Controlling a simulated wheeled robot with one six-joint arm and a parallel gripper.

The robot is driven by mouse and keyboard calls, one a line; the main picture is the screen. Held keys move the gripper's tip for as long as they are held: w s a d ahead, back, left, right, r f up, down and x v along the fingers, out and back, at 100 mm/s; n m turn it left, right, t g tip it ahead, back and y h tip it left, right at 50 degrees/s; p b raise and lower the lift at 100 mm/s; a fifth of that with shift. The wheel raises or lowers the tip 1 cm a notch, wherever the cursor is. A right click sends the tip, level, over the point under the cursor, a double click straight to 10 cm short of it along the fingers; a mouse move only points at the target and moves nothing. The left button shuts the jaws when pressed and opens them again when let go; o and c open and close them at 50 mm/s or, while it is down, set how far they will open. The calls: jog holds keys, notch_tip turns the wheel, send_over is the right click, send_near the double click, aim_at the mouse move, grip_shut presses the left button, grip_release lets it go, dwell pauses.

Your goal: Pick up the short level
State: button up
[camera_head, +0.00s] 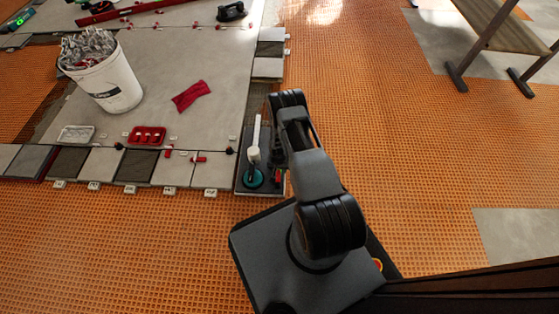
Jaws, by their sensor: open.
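A small dark and green bar (18,21) lies at the far upper left, cut by the picture's edge; it may be the short level, but it is too small to be sure. A long red bar (125,10) with small green marks, like a long level, lies on the big grey tile at the top. My arm reaches up and folds near the dark tray at the tile corner, far to the right of both bars. My gripper cannot be made out; the arm's own links appear to hide it.
A white bucket (108,87) of clips, a red cloth (188,96) and a red tray (147,136) stand on the grey tiles. A bench (490,30) stands upper right. The orange floor (400,130) is mostly clear.

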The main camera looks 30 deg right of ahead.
jog(key=shift+c, duration=0.3)
grip_shut()
jog(key=shift+r, duration=0.1)
